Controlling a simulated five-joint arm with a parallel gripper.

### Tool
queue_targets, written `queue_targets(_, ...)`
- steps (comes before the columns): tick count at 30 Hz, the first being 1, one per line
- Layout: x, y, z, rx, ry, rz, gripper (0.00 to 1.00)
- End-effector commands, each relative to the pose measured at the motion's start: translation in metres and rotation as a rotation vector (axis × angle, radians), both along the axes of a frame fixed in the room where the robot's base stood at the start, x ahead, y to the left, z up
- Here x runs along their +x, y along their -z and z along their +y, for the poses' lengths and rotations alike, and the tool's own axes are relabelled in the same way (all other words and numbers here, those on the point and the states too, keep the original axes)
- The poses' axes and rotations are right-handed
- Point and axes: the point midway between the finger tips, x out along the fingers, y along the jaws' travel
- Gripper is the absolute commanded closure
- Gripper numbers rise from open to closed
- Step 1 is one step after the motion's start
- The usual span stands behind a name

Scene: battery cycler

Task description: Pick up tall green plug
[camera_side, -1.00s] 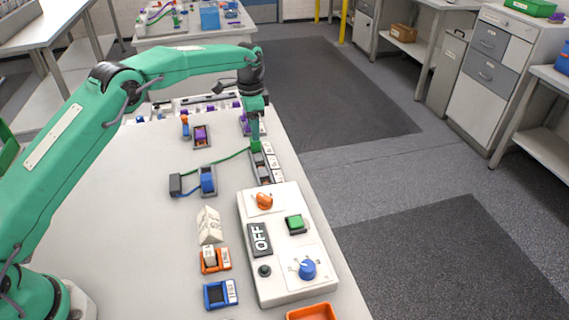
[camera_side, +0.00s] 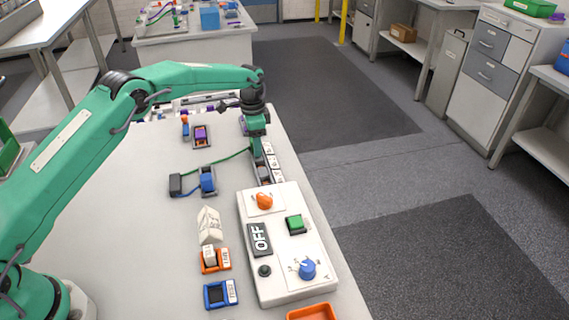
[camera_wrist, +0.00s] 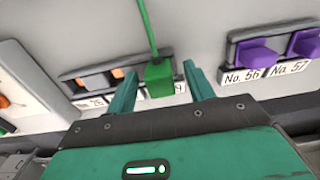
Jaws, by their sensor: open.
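The tall green plug (camera_wrist: 159,78) stands in a grey socket strip (camera_wrist: 90,78) in the wrist view, with a green cable rising from its top. My gripper (camera_wrist: 164,71) is open, with one green finger on each side of the plug and a visible gap on both sides. In the side view my gripper (camera_side: 258,146) points down over the socket strip (camera_side: 264,172), and its fingers largely hide the plug.
The green cable (camera_side: 233,156) runs left to a dark box (camera_side: 176,186) beside a blue plug (camera_side: 208,180). Purple plugs (camera_wrist: 258,52) stand in another strip nearby. A white control panel (camera_side: 285,270) reading OFF lies toward the camera.

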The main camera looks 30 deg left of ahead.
Motion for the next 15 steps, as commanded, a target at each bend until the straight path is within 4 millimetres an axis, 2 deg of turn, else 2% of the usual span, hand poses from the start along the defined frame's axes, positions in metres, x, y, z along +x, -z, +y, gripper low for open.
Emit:
queue_targets(10, 0.0, -0.0005, 0.0, 0.0, 0.0, 0.0, 0.47)
queue_targets(11, 0.0, -0.0005, 0.0, 0.0, 0.0, 0.0, 0.49)
queue_targets(15, 0.0001, -0.0006, 0.0001, 0.0, 0.0, 0.0, 0.77)
